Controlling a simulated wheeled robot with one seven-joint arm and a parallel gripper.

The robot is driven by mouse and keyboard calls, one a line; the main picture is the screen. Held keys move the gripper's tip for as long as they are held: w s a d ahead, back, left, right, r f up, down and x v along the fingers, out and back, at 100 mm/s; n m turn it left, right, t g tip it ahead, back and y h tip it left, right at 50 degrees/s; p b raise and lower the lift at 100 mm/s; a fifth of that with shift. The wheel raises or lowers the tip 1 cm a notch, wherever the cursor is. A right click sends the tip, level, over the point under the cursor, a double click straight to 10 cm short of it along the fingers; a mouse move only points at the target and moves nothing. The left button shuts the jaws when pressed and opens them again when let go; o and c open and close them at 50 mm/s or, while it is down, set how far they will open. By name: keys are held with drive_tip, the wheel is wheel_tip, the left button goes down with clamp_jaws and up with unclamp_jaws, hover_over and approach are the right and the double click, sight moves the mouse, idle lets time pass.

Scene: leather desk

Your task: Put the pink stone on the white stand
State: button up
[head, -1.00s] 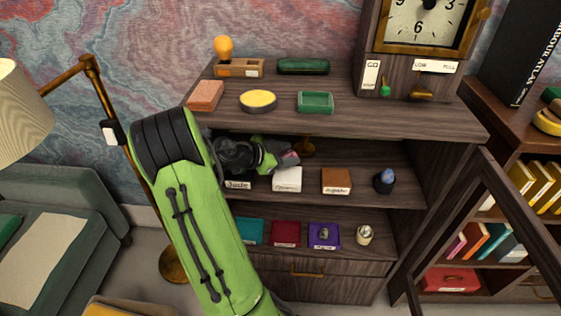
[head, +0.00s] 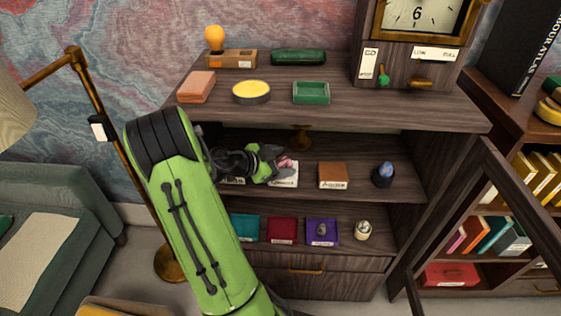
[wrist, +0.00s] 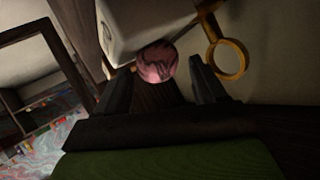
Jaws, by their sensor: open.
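The pink stone (head: 285,163), dark-veined and round in the wrist view (wrist: 157,62), sits between my fingers. My gripper (wrist: 161,66) is open, with a finger on either side of the stone. The white stand (head: 288,181) is a pale block on the middle shelf, labelled in front and partly covered by my gripper. It also shows in the wrist view (wrist: 135,25), where the stone meets its edge. The stone appears to rest on the stand, but the contact is partly hidden.
A brown stand (head: 333,176) and a dark blue egg-shaped stone on a stand (head: 384,174) are to the right. A brass ring (wrist: 228,60) is close to my right finger. The shelf above hangs low over my gripper. The open cabinet door (head: 495,185) is at the right.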

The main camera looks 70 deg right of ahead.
drive_tip(key=shift+r, duration=0.25)
drive_tip(key=w+a+r+n+t+y+p, duration=0.1)
drive_tip(key=w+a+r+n+t+y, duration=0.2)
drive_tip(key=w+a, duration=0.45)
drive_tip(key=w+a+r+n+t+p, duration=0.1)
drive_tip(key=w+a+r+n+t, duration=0.3)
drive_tip(key=a, duration=0.7)
drive_tip(key=s+a+r+n+t+y, duration=0.1)
drive_tip(key=a+r+n+t+y, duration=0.1)
drive_tip(key=a+n, duration=0.5)
drive_tip(key=s+a+r+n+t+y, duration=0.2)
drive_tip(key=a+n, duration=0.6)
drive_tip(key=a, duration=0.2)
drive_tip(key=s+a+r+n+t+y, duration=0.1)
drive_tip(key=a+r+n+t+y, duration=0.1)
drive_tip(key=a+n, duration=0.5)
drive_tip(key=shift+s+a+y, duration=0.35)
drive_tip(key=shift+a+y, duration=0.25)
drive_tip(key=shift+a, duration=0.35)
